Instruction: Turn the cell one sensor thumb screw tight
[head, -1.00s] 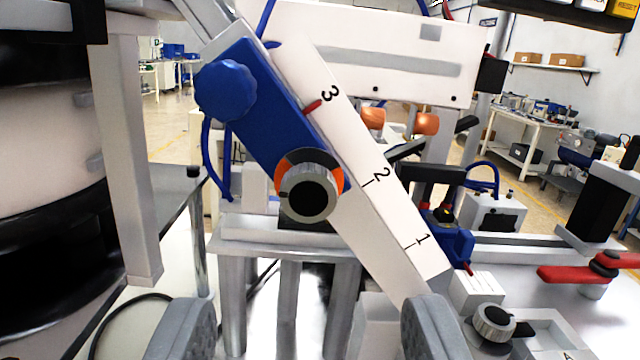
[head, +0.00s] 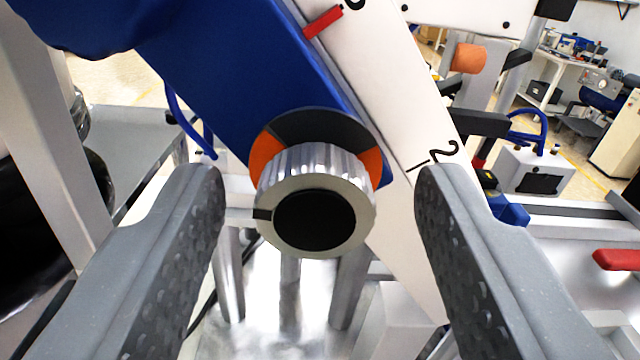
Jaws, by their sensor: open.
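The sensor thumb screw (head: 353,214) is a silver knurled knob with a black centre and a dark mark on the left of its face. It sits on the blue sensor block (head: 225,85), in front of a dark and orange ring (head: 370,160). My gripper (head: 320,185) is open, with one grey finger on each side of the knob. Gaps show between the knob and both fingers. The blue block lies against a tilted white scale bar (head: 385,75), with a red pointer (head: 323,22) at its edge.
A blue knob (head: 80,25) stands at the upper left, partly cut off. A grey post (head: 45,130) and a dark round machine are at the left. A red handle (head: 616,259) is at the right edge. A blue cable (head: 185,125) hangs behind the block.

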